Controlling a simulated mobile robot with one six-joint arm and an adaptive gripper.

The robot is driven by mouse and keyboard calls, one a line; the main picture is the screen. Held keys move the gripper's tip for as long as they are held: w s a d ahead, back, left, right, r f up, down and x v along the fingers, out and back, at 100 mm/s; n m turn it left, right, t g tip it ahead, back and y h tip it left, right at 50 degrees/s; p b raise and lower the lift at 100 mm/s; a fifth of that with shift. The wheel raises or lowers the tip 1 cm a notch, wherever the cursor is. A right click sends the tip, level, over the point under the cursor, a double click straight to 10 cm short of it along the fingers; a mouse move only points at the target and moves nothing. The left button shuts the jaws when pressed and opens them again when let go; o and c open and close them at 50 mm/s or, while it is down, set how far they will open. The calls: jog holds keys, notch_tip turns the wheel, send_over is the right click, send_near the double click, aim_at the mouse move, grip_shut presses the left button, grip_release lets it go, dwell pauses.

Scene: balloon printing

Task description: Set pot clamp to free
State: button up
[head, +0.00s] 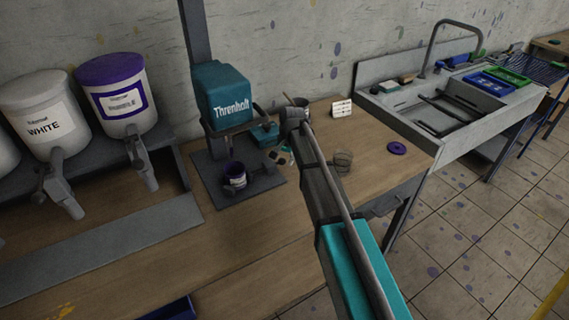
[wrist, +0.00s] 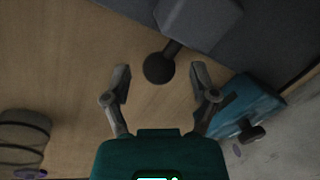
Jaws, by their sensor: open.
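The teal mixer (head: 226,98), marked "Threnholt", stands on a dark base plate (head: 215,192). The head view barely shows my gripper. The pot is not visible in the wrist view.
A teal box (wrist: 250,98) with a black knob is at the right in the wrist view, near the wall. Paint dispensers (head: 120,95) stand left; a sink (head: 450,105) is right.

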jog(key=shift+f, duration=0.2)
jog(key=shift+w, duration=0.1)
grip_shut()
dwell(0.4)
